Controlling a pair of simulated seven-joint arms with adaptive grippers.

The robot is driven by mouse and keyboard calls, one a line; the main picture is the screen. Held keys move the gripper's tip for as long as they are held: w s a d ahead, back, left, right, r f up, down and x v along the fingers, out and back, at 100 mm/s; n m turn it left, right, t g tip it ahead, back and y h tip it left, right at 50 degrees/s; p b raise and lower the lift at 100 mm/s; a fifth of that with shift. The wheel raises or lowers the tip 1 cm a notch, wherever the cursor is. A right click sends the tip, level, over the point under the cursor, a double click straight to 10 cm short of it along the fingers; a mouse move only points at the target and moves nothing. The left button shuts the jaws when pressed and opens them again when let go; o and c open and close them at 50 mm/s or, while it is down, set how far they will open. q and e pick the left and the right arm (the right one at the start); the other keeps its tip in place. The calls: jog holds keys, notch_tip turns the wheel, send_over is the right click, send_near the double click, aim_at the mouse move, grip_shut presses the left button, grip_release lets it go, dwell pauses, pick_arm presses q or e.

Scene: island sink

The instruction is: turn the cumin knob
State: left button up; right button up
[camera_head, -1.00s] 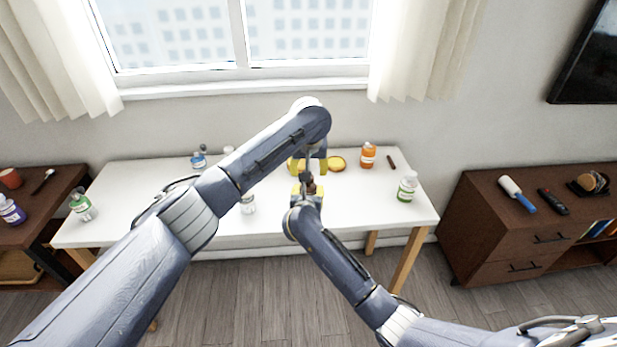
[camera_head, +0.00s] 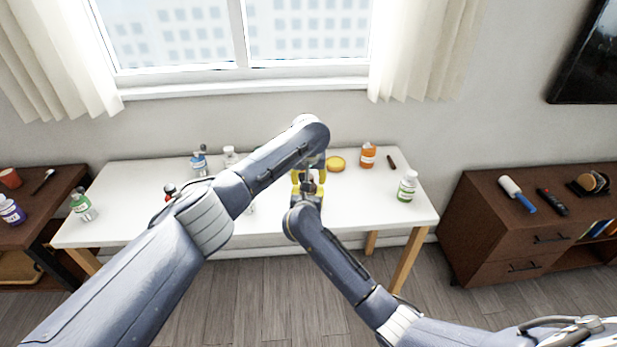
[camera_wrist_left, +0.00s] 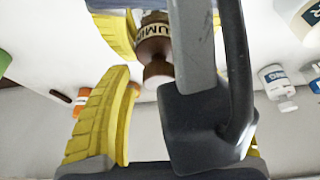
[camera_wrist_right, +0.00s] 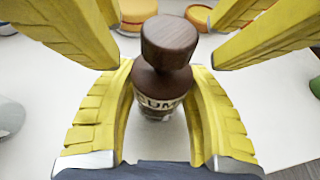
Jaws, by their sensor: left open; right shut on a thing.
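The cumin grinder (camera_wrist_right: 156,100) has a dark brown neck with a rounded brown knob (camera_wrist_right: 170,40) on top. My right gripper (camera_head: 306,193) is shut on the grinder's body, a yellow finger on each side, holding it above the white table. My left gripper (camera_head: 310,172) is open, its two yellow fingers spread on either side of the knob with gaps between. In the left wrist view the knob (camera_wrist_left: 158,73) points toward the left gripper, and the grinder's label (camera_wrist_left: 155,30) is partly visible. The far left finger is mostly hidden there by a grey link.
My left arm hides part of the table.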

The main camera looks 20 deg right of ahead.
pick_arm(q)
grip_shut()
jog(key=shift+m+h, duration=0.6)
jog(key=shift+m, duration=1)
jog(key=shift+g, duration=0.3)
jog(key=shift+c, duration=0.2)
grip_release()
jog(key=shift+r, duration=0.1)
jog(key=v, duration=1.2)
